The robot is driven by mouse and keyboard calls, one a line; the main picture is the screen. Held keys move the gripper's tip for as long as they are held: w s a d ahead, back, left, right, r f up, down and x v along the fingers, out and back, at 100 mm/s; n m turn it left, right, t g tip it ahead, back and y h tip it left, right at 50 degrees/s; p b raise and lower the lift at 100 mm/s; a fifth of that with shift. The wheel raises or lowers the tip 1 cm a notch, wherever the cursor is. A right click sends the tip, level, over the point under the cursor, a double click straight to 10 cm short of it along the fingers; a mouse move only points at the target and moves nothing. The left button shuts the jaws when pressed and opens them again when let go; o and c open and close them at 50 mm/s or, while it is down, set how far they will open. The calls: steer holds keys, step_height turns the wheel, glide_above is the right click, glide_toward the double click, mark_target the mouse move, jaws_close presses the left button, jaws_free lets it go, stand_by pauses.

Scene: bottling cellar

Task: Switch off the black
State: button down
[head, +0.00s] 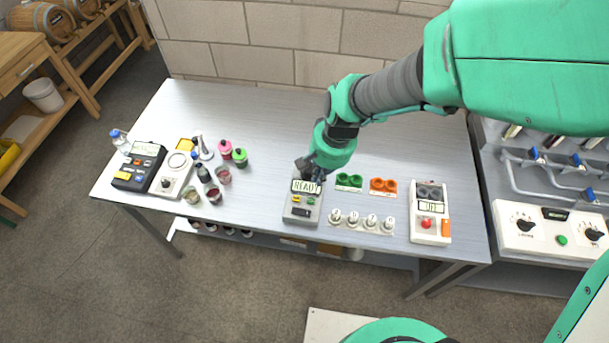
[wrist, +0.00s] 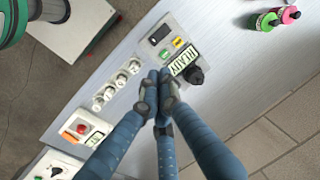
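A black device (head: 140,167) with a small lit display and orange marks on its front stands at the left end of the table. A grey device (head: 302,214) with a display reading READY, yellow and green buttons and a dark rectangular part stands near the table's middle. It also shows in the wrist view (wrist: 177,31), with a black knob (wrist: 196,76) beside the display. My gripper (head: 312,172) is above the grey device's back edge, far right of the black device. In the wrist view its fingertips (wrist: 159,76) are together with nothing visible between them, partly covering the grey device's edge.
A white scale (head: 172,176), bottles and small jars stand beside the black device. Right of the grey device are a strip of white dials (head: 361,223), green (head: 349,182) and orange (head: 383,186) holders, and a red-button box (head: 430,213). The table between jars and grey device is clear.

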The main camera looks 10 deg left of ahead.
mark_target(299, 211)
steer(key=shift+g, duration=0.3)
steer(key=a+f, duration=0.3)
steer(key=f, duration=0.1)
steer(key=shift+s+f, duration=0.1)
steer(key=shift+s, duration=0.15)
steer(key=f, duration=0.4)
steer(key=a+f+b, duration=0.1)
steer(key=f, duration=0.4)
steer(key=a+f+b, duration=0.1)
steer(key=f, duration=0.3)
steer(key=shift+a+f, duration=0.15)
steer(key=shift+f, duration=0.25)
